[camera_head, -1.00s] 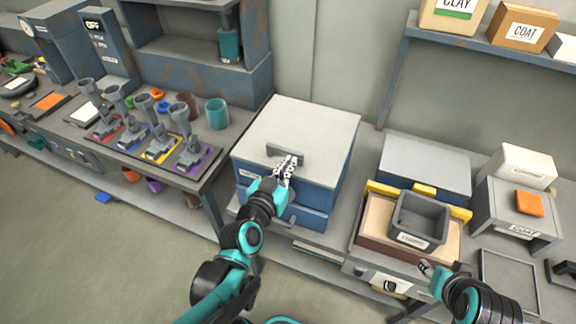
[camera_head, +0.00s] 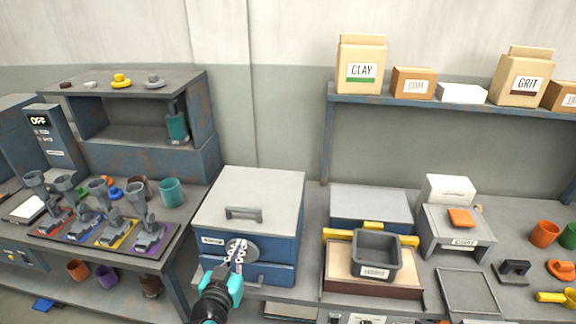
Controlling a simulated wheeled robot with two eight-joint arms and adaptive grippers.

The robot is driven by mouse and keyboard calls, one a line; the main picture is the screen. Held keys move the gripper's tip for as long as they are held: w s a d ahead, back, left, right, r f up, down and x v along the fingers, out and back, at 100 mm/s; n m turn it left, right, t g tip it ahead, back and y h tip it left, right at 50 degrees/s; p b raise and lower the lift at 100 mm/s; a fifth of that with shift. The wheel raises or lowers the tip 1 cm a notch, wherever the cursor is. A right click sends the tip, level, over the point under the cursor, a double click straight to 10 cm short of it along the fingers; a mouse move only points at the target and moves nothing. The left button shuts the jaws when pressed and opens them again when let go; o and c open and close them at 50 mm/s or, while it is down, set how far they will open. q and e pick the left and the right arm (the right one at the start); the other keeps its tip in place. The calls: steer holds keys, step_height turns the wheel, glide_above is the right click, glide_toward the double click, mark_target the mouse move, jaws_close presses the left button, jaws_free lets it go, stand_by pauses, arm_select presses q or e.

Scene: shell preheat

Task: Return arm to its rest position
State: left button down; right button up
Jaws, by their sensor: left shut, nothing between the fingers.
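My left gripper (camera_head: 238,255) is shut and empty. It is in front of the blue box with a grey lid (camera_head: 250,195), near a round grey disc (camera_head: 241,250) on the box's front face. I cannot tell whether the fingertips touch the disc. The box's lid is down, and its grey handle (camera_head: 244,213) lies above the gripper. Only the teal and black wrist of my left arm shows, at the bottom edge. My right gripper is out of view.
A grey bin (camera_head: 377,268) sits on a tan block (camera_head: 345,284) to the right. The COAT stand (camera_head: 462,240) holds an orange block (camera_head: 461,218). Grey tools on coloured mats (camera_head: 107,228) stand to the left. A shelf (camera_head: 440,103) with bags and boxes is above.

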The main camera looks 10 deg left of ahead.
arm_select(q)
steer(key=s+d+f+g, duration=0.2)
steer(key=s+g, duration=0.2)
steer(key=s, duration=0.1)
steer(key=s+d+f+g, duration=0.2)
steer(key=s+f+g, duration=0.1)
steer(key=s+g, duration=0.2)
steer(key=shift+s+d+f+m+h, duration=0.2)
steer(key=shift+s+m+h, duration=0.15)
steer(key=shift+s, duration=0.45)
steer(key=c, duration=2.3)
jaws_free()
